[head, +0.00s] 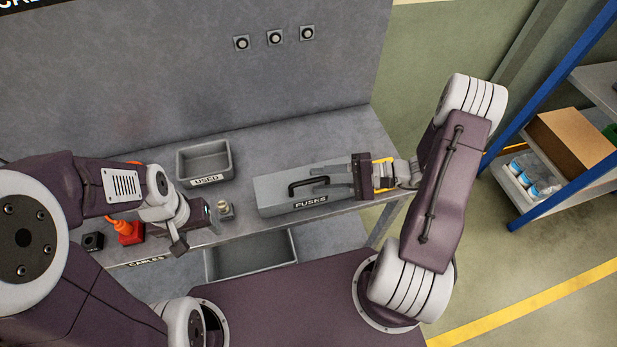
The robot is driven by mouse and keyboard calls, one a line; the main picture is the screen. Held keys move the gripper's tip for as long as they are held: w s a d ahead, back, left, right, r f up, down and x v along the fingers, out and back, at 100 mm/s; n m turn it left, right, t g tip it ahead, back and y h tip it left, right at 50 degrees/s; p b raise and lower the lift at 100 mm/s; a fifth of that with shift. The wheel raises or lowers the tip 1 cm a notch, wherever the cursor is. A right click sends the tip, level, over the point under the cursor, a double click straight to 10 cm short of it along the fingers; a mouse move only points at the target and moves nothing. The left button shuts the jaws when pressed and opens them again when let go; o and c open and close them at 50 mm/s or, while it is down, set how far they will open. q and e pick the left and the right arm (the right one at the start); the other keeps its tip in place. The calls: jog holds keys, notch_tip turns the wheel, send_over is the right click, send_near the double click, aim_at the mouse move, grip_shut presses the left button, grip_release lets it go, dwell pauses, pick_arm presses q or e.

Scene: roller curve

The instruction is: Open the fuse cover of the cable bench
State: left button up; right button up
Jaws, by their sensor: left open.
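The fuse cover (275,194) is a long grey lid marked FUSES on the bench, and it looks closed. A black bar handle (300,184) stands on its top. My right gripper (314,179) reaches in from the right above the cover. Its two fingers are apart, and the right part of the handle shows between them. I cannot tell whether they touch it. My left gripper (194,230) is open near the bench's front edge, left of the cover and apart from it.
A grey USED tray (205,158) stands behind my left gripper. A small beige-topped block (225,209) sits close to that gripper. An orange item (128,231) and a black block (92,241) lie further left. An open grey bin (250,256) is below the front edge.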

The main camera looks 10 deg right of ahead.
aim_at(306, 182)
jog(key=shift+x, duration=1.85)
jog(key=shift+s, duration=0.1)
grip_shut()
